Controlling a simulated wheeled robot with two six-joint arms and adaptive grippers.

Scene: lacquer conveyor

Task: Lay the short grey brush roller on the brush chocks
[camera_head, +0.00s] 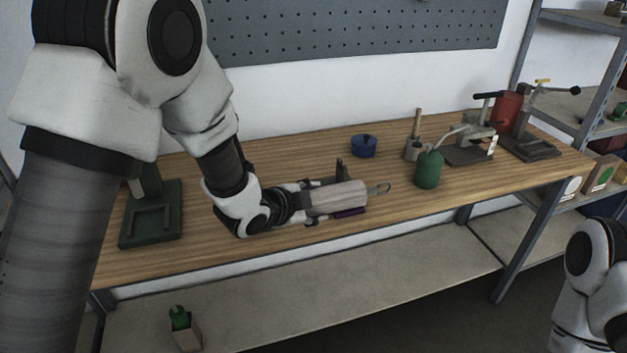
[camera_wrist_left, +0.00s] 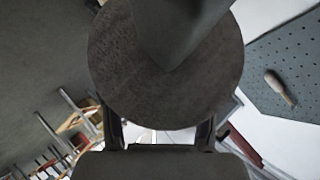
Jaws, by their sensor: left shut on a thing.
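My left gripper (camera_head: 318,200) is shut on a short grey roller (camera_head: 345,196), which lies lengthwise away from the wrist, over the middle of the bench. A wire loop shows beyond the roller's far end. In the left wrist view the roller's dark round end (camera_wrist_left: 125,85) fills the middle, between the fingers (camera_wrist_left: 158,135). A dark upright piece (camera_head: 341,168) stands just behind the roller, and a purple piece (camera_head: 350,212) shows at its front edge. I cannot tell whether these belong to the brush chocks, or whether the roller touches them. My right gripper is out of view.
The wooden bench (camera_head: 280,255) has a green stand (camera_head: 150,228) at left. A blue pot (camera_head: 364,146), a green can (camera_head: 428,169) and a dark-based press (camera_head: 468,152) stand behind and to the right. Bare wood lies in front of the roller.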

